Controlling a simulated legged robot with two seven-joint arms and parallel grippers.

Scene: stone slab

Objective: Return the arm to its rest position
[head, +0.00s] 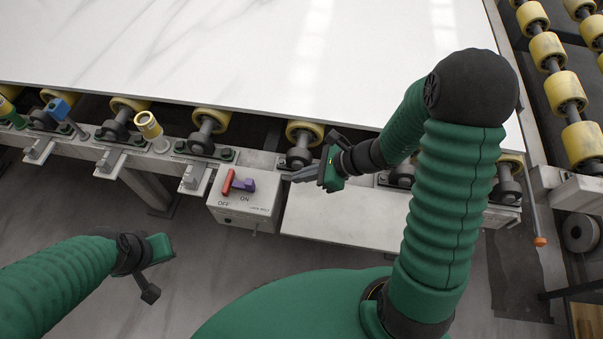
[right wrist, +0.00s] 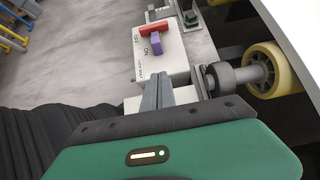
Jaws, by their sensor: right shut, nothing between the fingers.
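My right arm reaches over the near edge of the slab's frame. My right gripper (head: 290,178) is shut and empty, pointing left just to the right of the switch box (head: 262,212). In the right wrist view its fingers (right wrist: 157,92) lie together, with the box (right wrist: 150,68) just beyond their tips. A red lever piece (head: 227,183) and a purple piece (head: 244,185) sit on top of the box, beside the OFF and ON labels. My left gripper (head: 150,290) hangs low at the left, away from the frame; its jaw opening is unclear.
A large white stone slab (head: 220,50) lies on yellow rollers (head: 211,119) behind the box. Clamps and a blue-topped post (head: 58,108) line the frame at left. A roller conveyor (head: 565,90) stands at right. The floor (head: 90,210) at lower left is open.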

